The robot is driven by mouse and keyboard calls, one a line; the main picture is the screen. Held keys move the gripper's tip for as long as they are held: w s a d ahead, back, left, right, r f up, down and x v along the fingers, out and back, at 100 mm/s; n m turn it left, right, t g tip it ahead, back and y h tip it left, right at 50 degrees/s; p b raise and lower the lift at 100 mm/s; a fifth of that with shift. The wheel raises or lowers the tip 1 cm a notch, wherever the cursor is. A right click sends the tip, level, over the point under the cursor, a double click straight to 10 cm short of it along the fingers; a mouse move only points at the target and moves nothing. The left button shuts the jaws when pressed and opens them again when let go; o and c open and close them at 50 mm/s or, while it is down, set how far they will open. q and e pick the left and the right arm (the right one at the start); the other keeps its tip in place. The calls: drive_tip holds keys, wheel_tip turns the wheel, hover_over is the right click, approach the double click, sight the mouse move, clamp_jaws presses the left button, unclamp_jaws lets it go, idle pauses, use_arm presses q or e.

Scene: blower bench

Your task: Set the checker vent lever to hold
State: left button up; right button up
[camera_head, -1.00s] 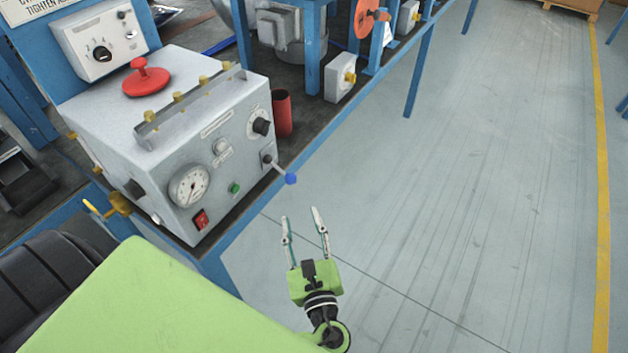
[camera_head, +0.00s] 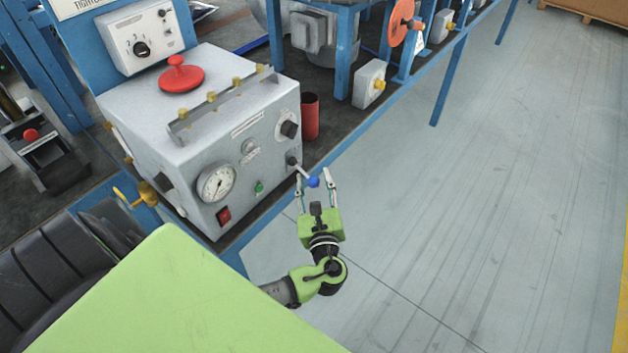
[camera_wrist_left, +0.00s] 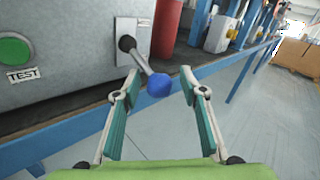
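The checker (camera_head: 225,150) is a grey box on the blue bench at the left of the head view. Its vent lever (camera_head: 303,171) sticks out from the right end of the front face and ends in a blue knob (camera_head: 313,182). In the left wrist view the blue knob (camera_wrist_left: 159,85) shows between the finger lines, and the lever slants down to the right from its plate. My left gripper (camera_head: 315,178) is open, with its fingers on either side of the knob; contact cannot be told. My right gripper is not in view.
A gauge (camera_head: 216,183), a red switch (camera_head: 223,215) and a green button (camera_head: 259,187) are on the checker's front face. A red cylinder (camera_head: 310,117) stands beside the checker. The blue bench edge (camera_head: 340,152) runs under the lever. The floor at the right is clear.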

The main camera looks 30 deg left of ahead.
use_arm(q)
clamp_jaws()
